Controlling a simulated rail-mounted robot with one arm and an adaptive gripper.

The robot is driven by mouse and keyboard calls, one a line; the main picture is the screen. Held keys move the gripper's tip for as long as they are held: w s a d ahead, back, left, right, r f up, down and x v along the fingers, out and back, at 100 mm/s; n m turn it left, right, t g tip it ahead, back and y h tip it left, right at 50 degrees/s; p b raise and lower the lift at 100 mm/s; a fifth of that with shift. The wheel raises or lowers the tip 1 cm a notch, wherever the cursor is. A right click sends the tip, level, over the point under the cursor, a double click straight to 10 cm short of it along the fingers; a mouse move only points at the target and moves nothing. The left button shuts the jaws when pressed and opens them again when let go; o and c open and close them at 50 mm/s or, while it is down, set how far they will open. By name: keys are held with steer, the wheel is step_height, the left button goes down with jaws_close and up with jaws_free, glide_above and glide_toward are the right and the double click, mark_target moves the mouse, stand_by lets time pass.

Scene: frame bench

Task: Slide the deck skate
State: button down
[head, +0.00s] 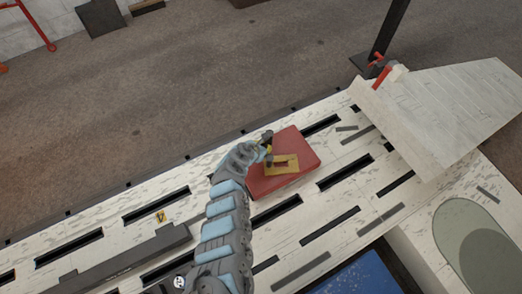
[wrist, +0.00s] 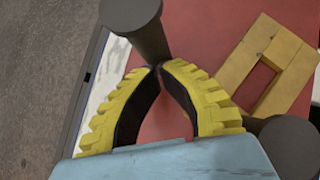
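The deck skate appears to be the red block (head: 308,152) lying on the slotted pale bench, with a flat yellow rectangular frame (head: 292,170) on top. In the wrist view its red top (wrist: 215,35) fills much of the picture, with the yellow frame (wrist: 240,62) at the upper right. A dark round post (wrist: 146,30) rises at the top and another (wrist: 290,145) at the lower right. My gripper (wrist: 159,68) is over the red top, its yellow-backed fingers meeting at the tips beside the upper post. Nothing shows clearly between them. In the head view my gripper (head: 266,151) is at the block's left side.
The pale bench (head: 210,190) has several dark slots. A long grey bar (head: 125,255) lies at its lower left, near a small yellow tag (head: 161,216). A tilted pale board (head: 450,105) stands at the right, with a red-handled clamp (head: 381,77) at its corner.

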steer(key=shift+w+d+f, duration=0.1)
steer(key=shift+d, duration=0.3)
steer(key=shift+a, duration=0.1)
steer(key=shift+s+a+r+p, duration=0.2)
steer(key=shift+s+a+p, duration=0.1)
steer(key=shift+p, duration=0.2)
steer(key=s, duration=0.1)
steer(key=s+a+p, duration=0.1)
steer(key=s+p, duration=0.1)
steer(key=shift+a, duration=0.25)
steer(key=shift+p+v, duration=1)
steer(key=shift+p, duration=0.1)
steer(key=shift+p+v, duration=1.65)
steer(key=shift+v, duration=0.9)
steer(key=shift+p+v, duration=0.45)
steer(key=shift+v, duration=0.8)
